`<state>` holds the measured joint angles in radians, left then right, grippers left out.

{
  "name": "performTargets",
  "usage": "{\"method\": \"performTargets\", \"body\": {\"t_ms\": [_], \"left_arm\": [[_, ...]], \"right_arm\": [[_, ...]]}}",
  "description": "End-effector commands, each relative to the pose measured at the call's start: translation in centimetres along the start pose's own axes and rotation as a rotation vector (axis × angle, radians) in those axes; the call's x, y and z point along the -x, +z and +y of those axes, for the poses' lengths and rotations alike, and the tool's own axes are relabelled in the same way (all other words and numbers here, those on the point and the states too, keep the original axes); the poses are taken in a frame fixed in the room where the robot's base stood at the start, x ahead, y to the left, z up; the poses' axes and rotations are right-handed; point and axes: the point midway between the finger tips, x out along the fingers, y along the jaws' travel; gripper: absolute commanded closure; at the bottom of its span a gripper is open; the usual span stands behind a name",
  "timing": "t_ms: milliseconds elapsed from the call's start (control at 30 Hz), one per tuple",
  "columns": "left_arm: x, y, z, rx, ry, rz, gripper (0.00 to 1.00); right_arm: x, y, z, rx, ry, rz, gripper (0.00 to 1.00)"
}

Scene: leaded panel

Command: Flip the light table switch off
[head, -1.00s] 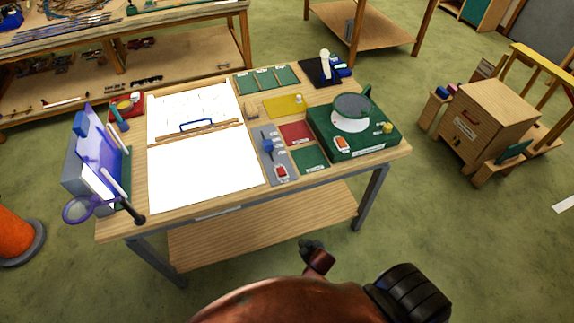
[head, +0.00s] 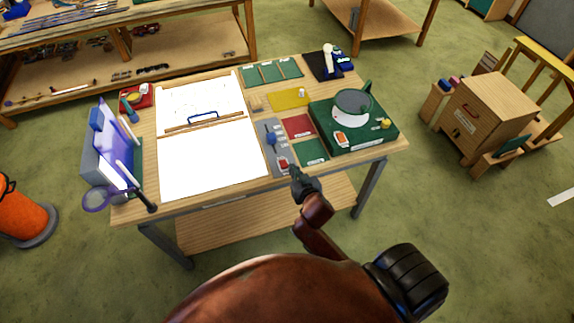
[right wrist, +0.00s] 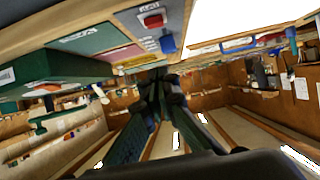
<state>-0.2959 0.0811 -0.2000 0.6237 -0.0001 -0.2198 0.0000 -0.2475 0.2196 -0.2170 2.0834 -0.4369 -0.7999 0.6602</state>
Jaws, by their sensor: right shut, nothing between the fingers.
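The light table's two white panels (head: 207,158) glow brightly on the wooden bench. A grey control plate (head: 276,150) beside them carries a red switch (head: 284,163) at its front and a blue lever (head: 270,138) behind it. In the right wrist view the red switch (right wrist: 152,20) and blue lever (right wrist: 168,43) show near the top. My right gripper (head: 294,169) is shut and empty, close to the red switch at the bench's front edge. I cannot tell whether it touches the switch. Its fingers also show in the right wrist view (right wrist: 158,78). My left gripper is not in view.
A green machine (head: 380,138) with a round grey disc and its own orange-red switch (head: 341,138) stands to the right of the plate. Green and red mats (head: 310,151) lie between them.

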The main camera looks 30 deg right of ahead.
Motion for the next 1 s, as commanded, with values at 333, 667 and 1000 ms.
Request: {"method": "performTargets", "body": {"t_ms": [333, 667, 1000], "left_arm": [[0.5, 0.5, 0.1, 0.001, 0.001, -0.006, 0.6], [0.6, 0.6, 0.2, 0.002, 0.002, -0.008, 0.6], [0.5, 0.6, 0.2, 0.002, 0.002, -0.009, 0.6]], "right_arm": [[-6.0, -0.1, 0.0, 0.003, 0.001, 0.0, 1.0], [-10.2, 2.3, 0.1, 0.0, 0.001, -0.005, 1.0], [-10.6, 3.9, 0.0, 0.001, 0.0, -0.001, 1.0]]}}
